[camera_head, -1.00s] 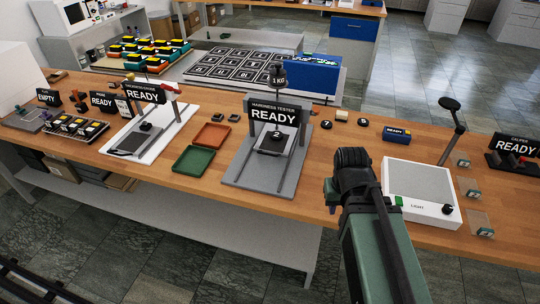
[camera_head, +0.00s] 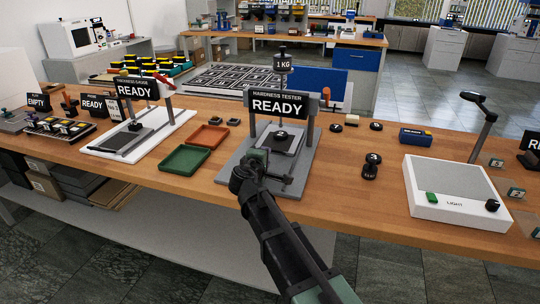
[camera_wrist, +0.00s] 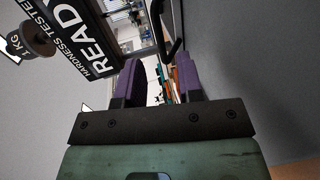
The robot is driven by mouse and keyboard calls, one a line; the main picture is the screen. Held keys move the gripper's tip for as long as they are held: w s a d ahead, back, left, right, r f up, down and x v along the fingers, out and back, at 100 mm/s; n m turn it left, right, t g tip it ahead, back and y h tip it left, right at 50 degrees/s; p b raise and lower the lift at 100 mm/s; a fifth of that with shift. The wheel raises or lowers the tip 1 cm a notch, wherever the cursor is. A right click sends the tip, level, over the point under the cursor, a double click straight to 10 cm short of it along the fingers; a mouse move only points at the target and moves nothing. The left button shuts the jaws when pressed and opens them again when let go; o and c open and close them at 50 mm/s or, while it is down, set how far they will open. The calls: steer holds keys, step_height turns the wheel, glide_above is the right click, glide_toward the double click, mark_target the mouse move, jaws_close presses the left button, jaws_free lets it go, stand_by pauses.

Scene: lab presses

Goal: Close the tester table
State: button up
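The hardness tester (camera_head: 280,104) stands on a grey base, its sign reading READY. Its small grey table (camera_head: 292,143) sits low between the posts and carries a dark round piece (camera_head: 281,136). My gripper (camera_head: 262,156) is at the front left of this table and hides part of it. In the wrist view my gripper (camera_wrist: 157,82) has its two purple fingers apart with nothing visibly held. A dark curved bar (camera_wrist: 175,38) shows just beyond the fingers; I cannot tell whether it touches them. The READY sign (camera_wrist: 75,35) is at the left there, tilted.
A green tray (camera_head: 185,160) and an orange tray (camera_head: 209,136) lie left of the tester. A thickness gauge (camera_head: 137,88) stands further left. Dark round pieces (camera_head: 371,166) and a white light box (camera_head: 458,190) are to the right. Bare wood lies between.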

steer(key=b+x, duration=0.1)
steer(key=x, duration=0.5)
steer(key=shift+w+d+f, duration=0.15)
steer(key=shift+w, duration=0.1)
jaws_close()
